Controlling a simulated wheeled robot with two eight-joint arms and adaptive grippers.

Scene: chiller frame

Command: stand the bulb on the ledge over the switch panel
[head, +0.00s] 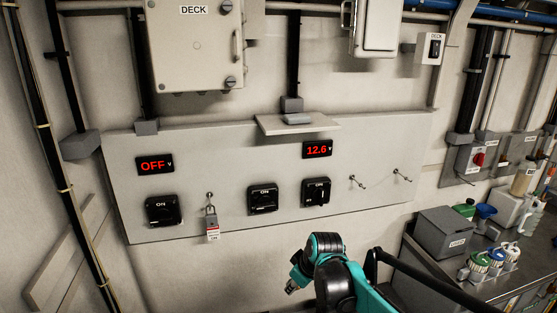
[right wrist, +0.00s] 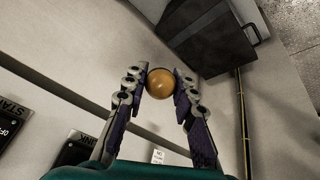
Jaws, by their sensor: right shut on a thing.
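The switch panel (head: 235,225) is a wide pale board on the wall with several black rotary switches and two red displays. The ledge (head: 278,126) is a small pale shelf at the panel's top edge, above the 12.6 display. My right gripper (right wrist: 160,88) is shut on the bulb (right wrist: 160,84), a round amber thing held between the fingertips in the right wrist view. In the head view my right arm comes in at the bottom, below the panel and the ledge; the bulb cannot be made out there. My left gripper is not in view.
A small grey conduit fitting (head: 298,118) is at the back of the ledge. A red-and-white tag (head: 213,229) hangs from a padlock on the panel. A bench with a grey box (head: 444,233) and several bottles stands at the right. The wall below the panel's left is clear.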

